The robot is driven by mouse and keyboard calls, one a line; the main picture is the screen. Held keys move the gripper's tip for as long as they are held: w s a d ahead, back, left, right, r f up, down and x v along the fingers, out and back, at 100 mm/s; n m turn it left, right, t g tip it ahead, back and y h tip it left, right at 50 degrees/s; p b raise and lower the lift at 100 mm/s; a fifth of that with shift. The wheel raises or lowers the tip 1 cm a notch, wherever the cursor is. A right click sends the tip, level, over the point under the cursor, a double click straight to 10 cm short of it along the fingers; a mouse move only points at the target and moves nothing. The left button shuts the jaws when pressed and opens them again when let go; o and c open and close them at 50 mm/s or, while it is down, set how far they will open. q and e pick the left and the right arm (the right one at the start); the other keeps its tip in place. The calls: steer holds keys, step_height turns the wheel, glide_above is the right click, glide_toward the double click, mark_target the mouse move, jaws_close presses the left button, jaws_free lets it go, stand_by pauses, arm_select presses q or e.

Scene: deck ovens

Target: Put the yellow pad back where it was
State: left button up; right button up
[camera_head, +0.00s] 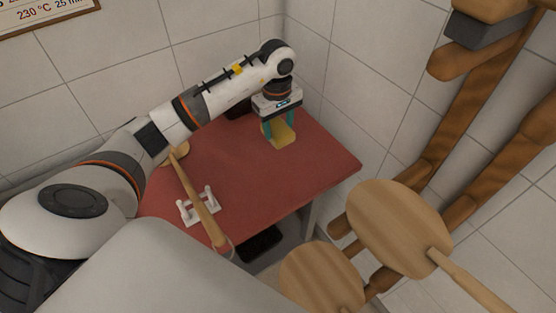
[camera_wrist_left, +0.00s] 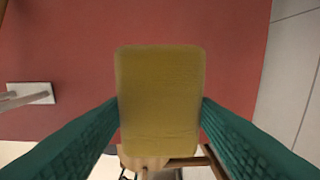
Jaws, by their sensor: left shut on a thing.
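The yellow pad (camera_head: 283,134) is a small flat block at the far right part of the red table. My left gripper (camera_head: 278,128) comes down over it with teal fingers on its two sides. In the left wrist view the pad (camera_wrist_left: 160,100) fills the middle, and the teal fingers (camera_wrist_left: 160,118) press on its left and right edges. The gripper is shut on the pad. I cannot tell whether the pad touches the red table top or is held just above it. My right gripper is not in view.
The red table (camera_head: 315,160) stands in a tiled corner. A wooden peel (camera_head: 196,196) lies across a white holder (camera_head: 187,214) at its front left. Large wooden peels (camera_head: 398,228) hang on a rack at the right. A dark object (camera_head: 238,106) is behind the gripper.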

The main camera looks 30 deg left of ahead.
mark_target(279, 127)
arm_select(q)
steer(key=f, duration=0.3)
steer(key=shift+w+f, duration=0.1)
steer(key=shift+w, duration=0.1)
step_height(279, 127, down, 4)
steer(key=shift+a+r+p, duration=0.1)
steer(key=shift+p, duration=0.45)
step_height(279, 127, down, 4)
steer(key=shift+f+p, duration=0.2)
steer(key=shift+p, duration=0.3)
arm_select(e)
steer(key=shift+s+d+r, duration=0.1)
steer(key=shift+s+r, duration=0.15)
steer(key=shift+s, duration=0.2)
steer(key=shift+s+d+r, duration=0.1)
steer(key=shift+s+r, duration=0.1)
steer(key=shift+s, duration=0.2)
arm_select(q)
steer(key=o, duration=0.9)
steer(key=shift+o, duration=0.2)
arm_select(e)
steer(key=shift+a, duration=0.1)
